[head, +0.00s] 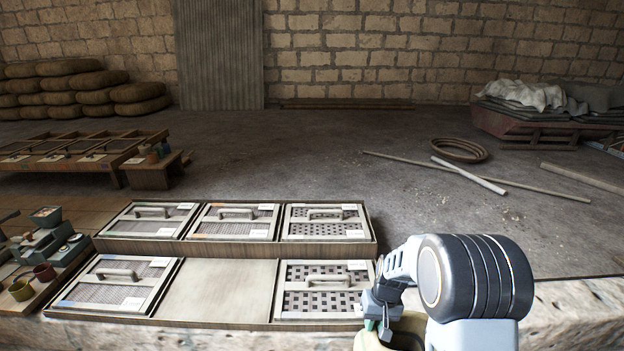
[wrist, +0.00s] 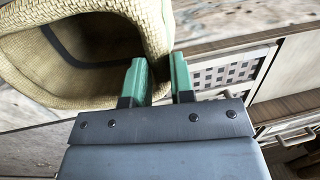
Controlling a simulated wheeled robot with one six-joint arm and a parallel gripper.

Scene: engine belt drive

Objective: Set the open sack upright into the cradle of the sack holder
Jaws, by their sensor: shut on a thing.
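The open sack (wrist: 85,55) is a pale yellow woven bag, its wide mouth and dark inside facing the wrist camera. My gripper (wrist: 160,76), with green fingers, is shut on the sack's rim at the right side of its mouth. The sack looks tilted in the wrist view, and its bottom is out of frame. In the head view, a small part of the sack (head: 405,333) shows at the lower edge, beside my gripper (head: 384,328) and partly behind my arm. I cannot make out the sack holder or its cradle in either view.
A wooden rack (head: 228,290) with handled, mesh-bottomed frames lies left of my gripper; its front middle bay is empty. A bench with small pots (head: 20,290) stands far left. Poles (head: 470,175) and a coiled ring (head: 459,150) lie on the floor beyond.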

